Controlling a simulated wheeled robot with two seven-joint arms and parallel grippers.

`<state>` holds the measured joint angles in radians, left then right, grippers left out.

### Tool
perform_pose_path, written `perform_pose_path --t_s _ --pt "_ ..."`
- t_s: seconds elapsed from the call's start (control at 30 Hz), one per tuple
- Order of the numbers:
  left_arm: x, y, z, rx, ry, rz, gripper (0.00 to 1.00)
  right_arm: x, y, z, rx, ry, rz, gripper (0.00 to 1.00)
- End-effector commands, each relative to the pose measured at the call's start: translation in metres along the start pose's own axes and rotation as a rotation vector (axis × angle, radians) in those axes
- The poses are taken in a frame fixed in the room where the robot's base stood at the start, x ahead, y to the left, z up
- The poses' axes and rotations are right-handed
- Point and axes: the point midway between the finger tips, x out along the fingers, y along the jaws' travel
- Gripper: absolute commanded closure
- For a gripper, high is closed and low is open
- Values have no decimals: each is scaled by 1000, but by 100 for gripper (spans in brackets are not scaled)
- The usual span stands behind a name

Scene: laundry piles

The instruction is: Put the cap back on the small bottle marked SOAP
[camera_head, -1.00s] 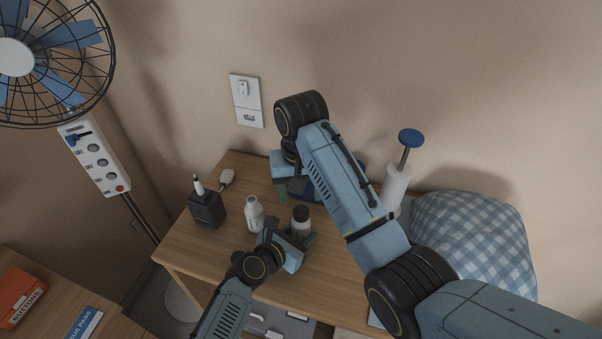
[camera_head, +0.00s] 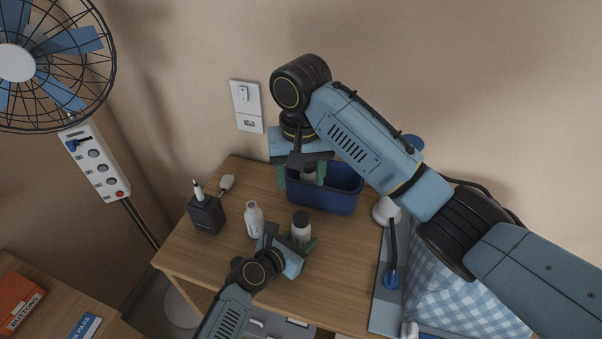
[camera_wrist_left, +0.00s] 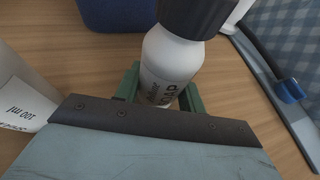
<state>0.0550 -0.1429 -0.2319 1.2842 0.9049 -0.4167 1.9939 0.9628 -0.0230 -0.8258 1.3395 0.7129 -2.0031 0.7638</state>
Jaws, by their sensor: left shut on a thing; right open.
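The small white bottle (camera_head: 301,232) stands on the wooden table. In the left wrist view, the end of the word SOAP shows on the bottle (camera_wrist_left: 168,75). A black cap (camera_head: 301,217) sits on its top; in the left wrist view the cap (camera_wrist_left: 195,15) is cut off by the frame edge, so I cannot tell how tightly it sits. My left gripper (camera_head: 301,246) is shut around the bottle's lower body. My right gripper (camera_head: 302,176) is open, pointing down at the left end of the blue bin. A small pale thing shows between its fingers, partly hidden.
Another white bottle (camera_head: 254,219) stands just left of my left gripper. A dark box (camera_head: 206,216) is at the table's left. The blue bin (camera_head: 335,204) stands at the back.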

Motion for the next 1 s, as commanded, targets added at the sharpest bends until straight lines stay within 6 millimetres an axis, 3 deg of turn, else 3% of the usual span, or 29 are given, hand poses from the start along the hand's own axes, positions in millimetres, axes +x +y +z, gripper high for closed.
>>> perform_pose_path --t_s 0.1,0.13,0.3,0.67,0.77,1.0 --pt "0 0 0 0 0 0 100 0 0 0 0 0 0 43" --pt "0 0 0 0 0 0 56 0 0 0 0 0 0 43" --pt "0 0 0 0 0 0 35 0 0 0 0 0 0 43" --pt "-5 0 0 -1 1 1 35 -2 0 0 0 0 0 43" --pt "-18 0 0 -2 2 1 35 -8 0 0 0 0 0 43" --pt "-69 0 1 0 2 2 35 -24 0 0 0 1 0 43"
